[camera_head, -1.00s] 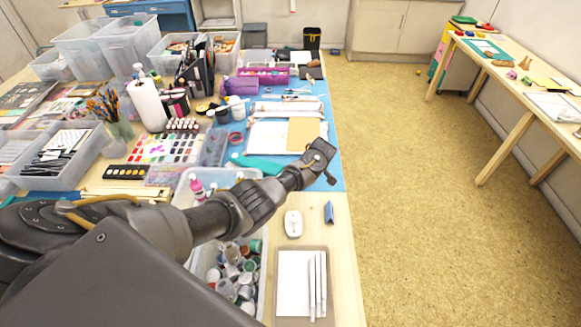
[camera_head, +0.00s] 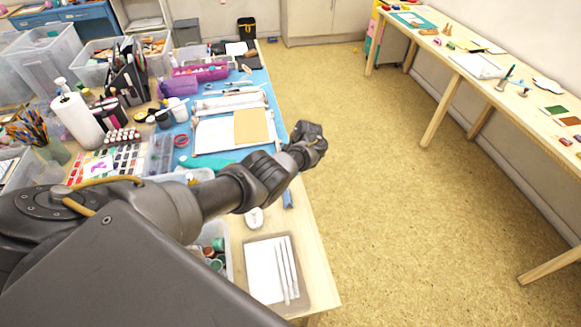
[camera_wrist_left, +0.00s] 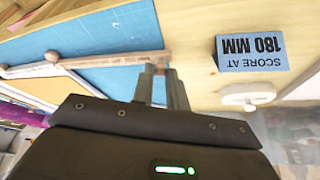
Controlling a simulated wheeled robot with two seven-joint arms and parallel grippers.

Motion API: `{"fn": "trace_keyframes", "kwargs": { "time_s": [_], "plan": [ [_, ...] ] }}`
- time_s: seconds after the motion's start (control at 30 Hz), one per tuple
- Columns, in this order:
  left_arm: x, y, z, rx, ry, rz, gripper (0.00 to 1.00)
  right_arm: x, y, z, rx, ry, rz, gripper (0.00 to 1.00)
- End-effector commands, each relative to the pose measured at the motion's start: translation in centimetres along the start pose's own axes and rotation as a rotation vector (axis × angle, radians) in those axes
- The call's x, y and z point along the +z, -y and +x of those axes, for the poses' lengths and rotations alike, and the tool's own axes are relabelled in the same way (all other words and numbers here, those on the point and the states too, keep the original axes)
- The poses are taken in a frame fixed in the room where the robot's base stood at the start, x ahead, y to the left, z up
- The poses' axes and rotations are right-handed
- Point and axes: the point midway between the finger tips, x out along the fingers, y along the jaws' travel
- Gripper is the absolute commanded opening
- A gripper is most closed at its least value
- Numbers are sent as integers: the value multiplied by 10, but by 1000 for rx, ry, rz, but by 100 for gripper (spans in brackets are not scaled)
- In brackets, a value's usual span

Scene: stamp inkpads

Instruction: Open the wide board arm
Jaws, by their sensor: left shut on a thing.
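My left gripper (camera_head: 308,136) is at the right edge of the table in the head view, where its fingers are hard to make out. In the left wrist view my left gripper (camera_wrist_left: 160,78) is shut on the end of a thin wooden arm (camera_wrist_left: 110,60). The arm runs left across the blue mat (camera_wrist_left: 120,30), and a round wooden knob (camera_wrist_left: 52,56) sits along it. A tan sheet on a white board (camera_head: 255,127) lies on the mat in the head view. The arm's far end is out of the wrist view. My right gripper is not in view.
A blue sign (camera_wrist_left: 252,54) reading "SCORE AT 180 MM" stands close to the gripper, beside a white round object (camera_wrist_left: 247,95). A tray with white sticks (camera_head: 278,270) lies at the near table edge. The floor (camera_head: 400,200) to the right is clear.

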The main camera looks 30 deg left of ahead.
Motion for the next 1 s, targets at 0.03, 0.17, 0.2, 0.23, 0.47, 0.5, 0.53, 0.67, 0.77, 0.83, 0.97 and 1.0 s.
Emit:
{"fn": "trace_keyframes", "kwargs": {
  "time_s": [0.03,0.17,0.2,0.23,0.47,0.5,0.53,0.67,0.77,0.83,0.97,1.0],
  "plan": [
    [0,3,4,-10,-1,-5,0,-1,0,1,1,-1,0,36],
    [-1,3,4,-12,-2,-8,0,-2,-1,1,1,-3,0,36],
    [-1,3,4,-12,-2,-8,0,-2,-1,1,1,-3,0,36],
    [-1,3,4,-12,-2,-8,0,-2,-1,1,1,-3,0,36],
    [0,3,4,-11,-1,-6,23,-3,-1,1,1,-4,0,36],
    [0,3,3,-10,-1,-6,28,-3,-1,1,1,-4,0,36],
    [0,2,3,-9,-1,-6,32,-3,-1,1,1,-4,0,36],
    [0,1,2,-7,-1,-6,37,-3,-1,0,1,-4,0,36],
    [0,1,1,-5,-1,-6,37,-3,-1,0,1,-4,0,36],
    [0,1,1,-5,-1,-6,37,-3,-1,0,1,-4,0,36],
    [-1,0,-10,-2,-1,-6,37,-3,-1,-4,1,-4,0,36],
    [-1,-1,-16,-1,-1,-5,37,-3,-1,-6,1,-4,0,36]
  ]
}}
